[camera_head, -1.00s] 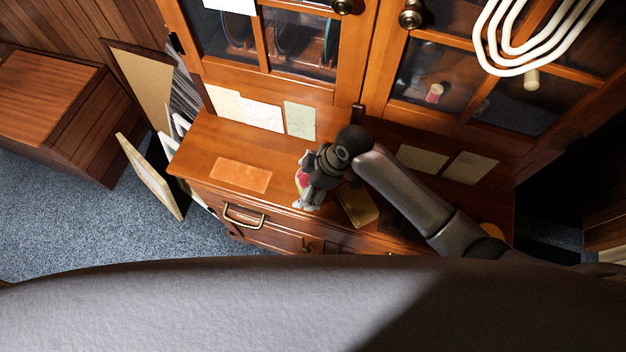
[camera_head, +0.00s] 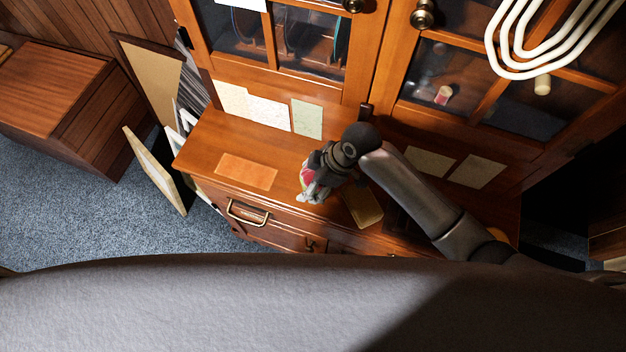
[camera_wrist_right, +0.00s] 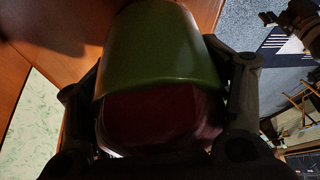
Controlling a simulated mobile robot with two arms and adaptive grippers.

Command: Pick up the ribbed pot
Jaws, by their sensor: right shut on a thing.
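The pot (camera_wrist_right: 165,45) fills the middle of the right wrist view. It is green on one part and dark pinkish red on the part nearer the camera; ribs cannot be made out in this dim light. My right gripper (camera_head: 309,188) is over the front of the wooden cabinet's counter, with its fingers on either side of the pot. The right wrist view shows the two dark fingers (camera_wrist_right: 160,110) shut against its sides. My left gripper is not in view.
The counter (camera_head: 215,140) has an orange rectangle (camera_head: 246,171) left of the gripper and a yellowish one (camera_head: 362,207) right of it. Glass cabinet doors (camera_head: 310,40) rise behind. Papers (camera_head: 307,118) lean at the back. A framed board (camera_head: 155,170) leans at the left.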

